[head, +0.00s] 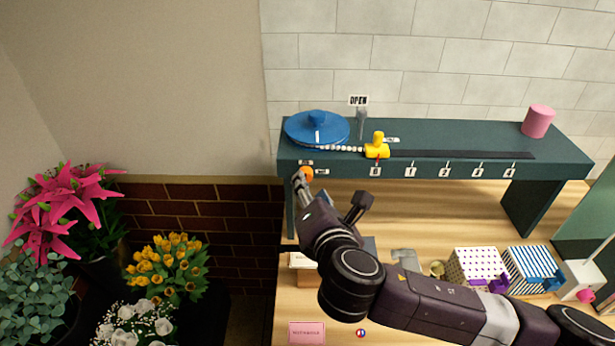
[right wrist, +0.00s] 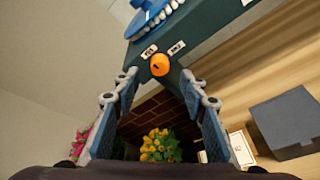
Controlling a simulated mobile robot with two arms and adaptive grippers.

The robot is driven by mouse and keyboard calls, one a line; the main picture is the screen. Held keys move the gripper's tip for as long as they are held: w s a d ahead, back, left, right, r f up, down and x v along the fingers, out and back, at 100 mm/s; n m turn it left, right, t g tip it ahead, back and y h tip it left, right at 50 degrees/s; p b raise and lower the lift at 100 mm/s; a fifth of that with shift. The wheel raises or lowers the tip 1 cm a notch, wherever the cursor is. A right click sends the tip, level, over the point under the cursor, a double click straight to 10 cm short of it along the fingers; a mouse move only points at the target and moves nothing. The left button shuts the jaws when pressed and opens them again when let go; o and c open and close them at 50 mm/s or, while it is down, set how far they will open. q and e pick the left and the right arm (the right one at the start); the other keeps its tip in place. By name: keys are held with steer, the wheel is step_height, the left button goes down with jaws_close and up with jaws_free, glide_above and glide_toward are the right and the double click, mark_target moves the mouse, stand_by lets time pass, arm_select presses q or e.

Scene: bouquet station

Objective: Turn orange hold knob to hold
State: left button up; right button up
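The orange knob (head: 307,172) sits on the front face of the dark green bench, near its left end. It also shows in the right wrist view (right wrist: 160,65), with two small white labels above it whose words I cannot read surely. My right gripper (head: 332,192) is open at the bench front, its left finger close by the knob. In the right wrist view its fingers (right wrist: 160,80) are spread and empty, with the knob centred just beyond the tips. I cannot tell whether anything touches. My left gripper is not in view.
On the bench are a blue disc (head: 317,127), a yellow slider (head: 377,147) on a numbered track, an OPEN sign (head: 358,100) and a pink cylinder (head: 538,121). Patterned boxes (head: 477,268) stand on the wooden surface at lower right. Yellow flowers (head: 166,265) and other bouquets stand left.

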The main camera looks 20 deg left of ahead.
mark_target(306, 175)
steer(key=shift+p+x, duration=0.6)
steer(key=shift+x, duration=1.8)
steer(key=shift+c, duration=0.3)
jaws_close()
